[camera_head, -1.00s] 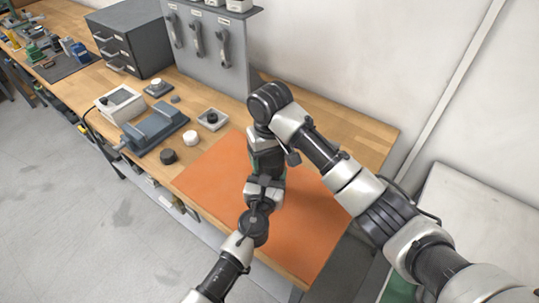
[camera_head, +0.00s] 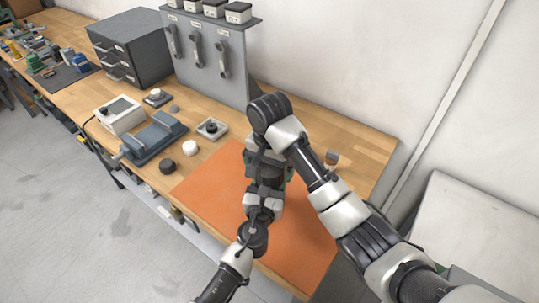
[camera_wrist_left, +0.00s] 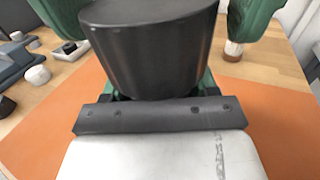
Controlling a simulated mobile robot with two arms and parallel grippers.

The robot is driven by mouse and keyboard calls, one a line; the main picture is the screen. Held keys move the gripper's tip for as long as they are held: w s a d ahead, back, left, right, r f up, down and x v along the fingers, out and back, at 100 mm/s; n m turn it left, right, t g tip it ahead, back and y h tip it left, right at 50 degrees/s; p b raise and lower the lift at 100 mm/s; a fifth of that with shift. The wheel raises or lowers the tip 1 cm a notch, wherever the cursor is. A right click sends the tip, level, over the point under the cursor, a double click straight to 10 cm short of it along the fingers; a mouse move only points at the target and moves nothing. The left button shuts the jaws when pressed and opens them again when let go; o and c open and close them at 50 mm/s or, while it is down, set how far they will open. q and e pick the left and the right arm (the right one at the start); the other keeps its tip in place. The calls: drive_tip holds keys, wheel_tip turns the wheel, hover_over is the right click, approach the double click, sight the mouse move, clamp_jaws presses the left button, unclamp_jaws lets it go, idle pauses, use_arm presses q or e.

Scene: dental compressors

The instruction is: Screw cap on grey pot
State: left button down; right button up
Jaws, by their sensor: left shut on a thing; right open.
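A dark grey cylinder, apparently the grey pot (camera_wrist_left: 150,50), stands in my left gripper (camera_wrist_left: 150,92) in the left wrist view. The left gripper is shut on it, low on its side. In the head view my left gripper (camera_head: 264,196) is over the orange mat. My right gripper (camera_head: 266,168) points down just above it and hides the pot. Its green fingers show apart on both sides of the pot in the left wrist view; it is open.
An orange mat (camera_head: 215,195) covers the bench front. A black round piece (camera_head: 167,166) and a white one (camera_head: 190,148) lie to its left, beside a grey vise-like fixture (camera_head: 153,138). A small brown-grey object (camera_head: 331,158) stands behind my right arm. A tool panel (camera_head: 208,60) stands behind.

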use_arm(q)
drive_tip(key=shift+s+f, duration=0.15)
drive_tip(key=shift+f, duration=0.2)
use_arm(e)
wheel_tip(320, 180, up, 12)
use_arm(q)
drive_tip(key=shift+c, duration=2.2)
unclamp_jaws()
drive_tip(key=shift+o, duration=1.2)
drive_tip(key=shift+r, duration=0.2)
use_arm(e)
drive_tip(key=shift+f, duration=0.1)
use_arm(q)
drive_tip(key=v, duration=1)
drive_tip(key=shift+s+a+b, duration=0.2)
drive_tip(key=shift+s+b, duration=0.05)
drive_tip(key=shift+b, duration=0.05)
use_arm(e)
drive_tip(key=shift+f, duration=0.35)
